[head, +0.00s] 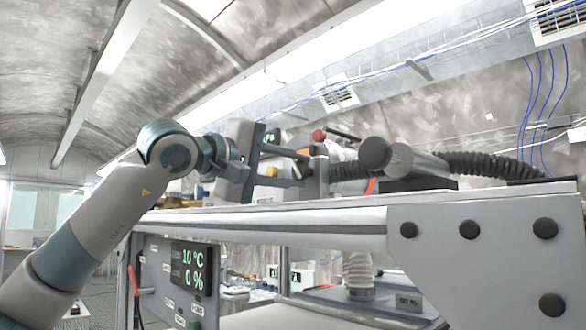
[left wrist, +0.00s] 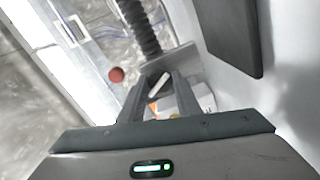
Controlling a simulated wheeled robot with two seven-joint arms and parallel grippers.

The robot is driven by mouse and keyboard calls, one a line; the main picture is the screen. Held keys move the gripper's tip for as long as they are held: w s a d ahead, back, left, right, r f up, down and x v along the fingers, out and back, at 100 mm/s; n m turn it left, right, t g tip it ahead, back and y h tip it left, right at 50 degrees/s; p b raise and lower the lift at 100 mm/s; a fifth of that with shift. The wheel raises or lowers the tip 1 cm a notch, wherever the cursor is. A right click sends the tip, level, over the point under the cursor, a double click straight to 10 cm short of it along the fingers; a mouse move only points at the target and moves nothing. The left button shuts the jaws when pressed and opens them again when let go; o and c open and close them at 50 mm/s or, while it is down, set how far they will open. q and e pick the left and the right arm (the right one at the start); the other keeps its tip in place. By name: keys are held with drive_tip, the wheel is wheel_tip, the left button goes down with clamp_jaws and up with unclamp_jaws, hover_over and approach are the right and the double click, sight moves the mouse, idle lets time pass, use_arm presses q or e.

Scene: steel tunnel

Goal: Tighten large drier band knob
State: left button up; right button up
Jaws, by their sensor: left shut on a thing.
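My left gripper (head: 302,168) reaches in from the left above the bench top, its two dark fingers pointing right. They are closed on a small part at the near end of a black ribbed hose (head: 350,172), which I take to be the large drier band knob. The fingertips mostly hide it. In the left wrist view the fingertips (left wrist: 160,82) stand a little apart with a small pale piece (left wrist: 158,84) between them, and the ribbed hose (left wrist: 143,30) runs up beyond. My right gripper is not in view.
A red round knob (head: 319,135) with a dark lever stands just above the fingers; it also shows in the left wrist view (left wrist: 116,75). A grey cylinder fitting (head: 376,153) and another ribbed hose (head: 480,165) lie right. The bench edge (head: 270,217) runs below the gripper.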

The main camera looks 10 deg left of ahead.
use_arm(q)
drive_tip(key=shift+d+f+m, duration=0.1)
drive_tip(key=shift+m, duration=1.6)
drive_tip(key=o, duration=1.1)
drive_tip(key=shift+c, duration=0.2)
drive_tip(key=shift+s, duration=0.15)
